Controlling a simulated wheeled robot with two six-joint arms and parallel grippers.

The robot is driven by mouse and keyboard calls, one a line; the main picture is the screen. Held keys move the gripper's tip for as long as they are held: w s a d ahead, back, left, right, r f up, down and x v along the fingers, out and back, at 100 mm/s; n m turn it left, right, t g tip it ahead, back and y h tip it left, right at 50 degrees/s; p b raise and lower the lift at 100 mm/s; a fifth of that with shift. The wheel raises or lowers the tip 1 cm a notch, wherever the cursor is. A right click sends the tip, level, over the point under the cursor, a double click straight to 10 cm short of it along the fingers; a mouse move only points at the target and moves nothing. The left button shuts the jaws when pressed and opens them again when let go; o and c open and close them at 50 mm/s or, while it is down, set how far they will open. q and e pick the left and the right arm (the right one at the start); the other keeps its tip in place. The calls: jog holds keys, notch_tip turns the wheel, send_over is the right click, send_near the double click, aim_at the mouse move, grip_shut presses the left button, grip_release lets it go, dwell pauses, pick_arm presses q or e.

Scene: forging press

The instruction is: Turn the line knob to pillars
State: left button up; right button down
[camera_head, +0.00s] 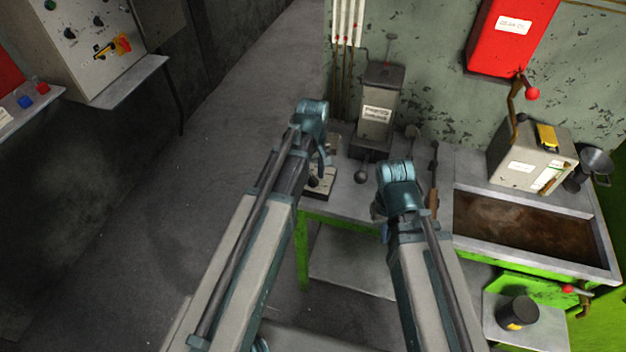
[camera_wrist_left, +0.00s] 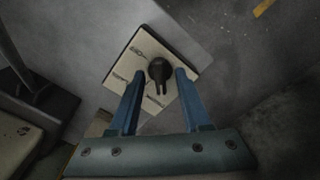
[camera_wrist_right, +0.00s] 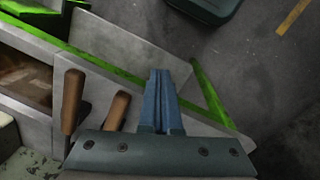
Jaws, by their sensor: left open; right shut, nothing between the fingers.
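The line knob (camera_wrist_left: 159,69) is black and sits on a square cream plate (camera_wrist_left: 128,66) with small labels around it, too blurred to read. The plate also shows in the head view (camera_head: 322,188), on the left end of the grey bench, partly behind my left gripper (camera_head: 323,165). In the left wrist view, my left gripper (camera_wrist_left: 160,76) is open, with one blue finger on each side of the knob; I cannot tell whether they touch it. My right gripper (camera_head: 383,225) is shut and empty over the bench; its closed fingers show in the right wrist view (camera_wrist_right: 160,75).
A grey labelled box (camera_head: 377,110) stands behind the plate. A ball-topped lever (camera_head: 361,177) is right of it. Wooden-handled tools (camera_wrist_right: 72,100) lie near my right gripper. A brown-filled trough (camera_head: 530,228) is at the right. The floor at the left is clear.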

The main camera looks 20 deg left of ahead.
pick_arm(q)
grip_shut()
jog(key=shift+m, duration=0.4)
jog(key=m, duration=1.3)
jog(key=shift+m, duration=1.9)
